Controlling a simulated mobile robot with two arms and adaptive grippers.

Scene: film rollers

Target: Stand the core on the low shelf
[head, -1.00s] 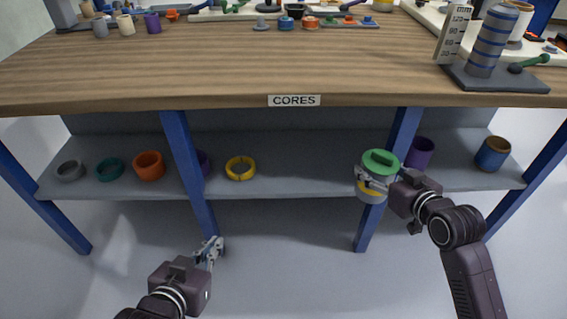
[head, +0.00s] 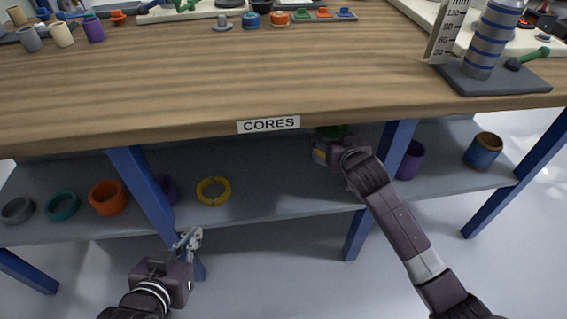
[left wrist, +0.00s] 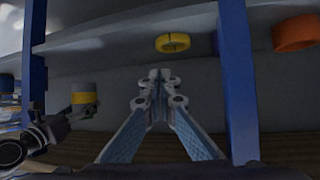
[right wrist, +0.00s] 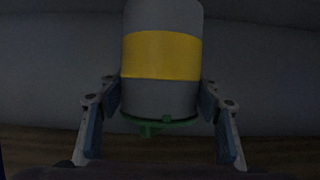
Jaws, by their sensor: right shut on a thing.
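The core is a grey cylinder with a yellow band and a green cap; it shows in the right wrist view (right wrist: 161,55) and partly in the head view (head: 319,155). My right gripper (right wrist: 158,95) is shut around it, the fingers on either side near the green-capped end. The table edge and my arm hide part of it in the head view. The left wrist view shows the core (left wrist: 85,94) in the gap between tabletop and low shelf (head: 270,212), seemingly clear of the shelf. My left gripper (head: 190,238) is shut and empty in front of the shelf, near a blue leg.
The low shelf bears a yellow ring (head: 213,191), an orange ring (head: 108,198), a teal ring (head: 62,206), a grey ring (head: 18,210), a purple core (head: 410,160) and a blue core (head: 484,150). Blue legs (head: 380,190) and the tabletop edge (head: 180,137) bound the opening.

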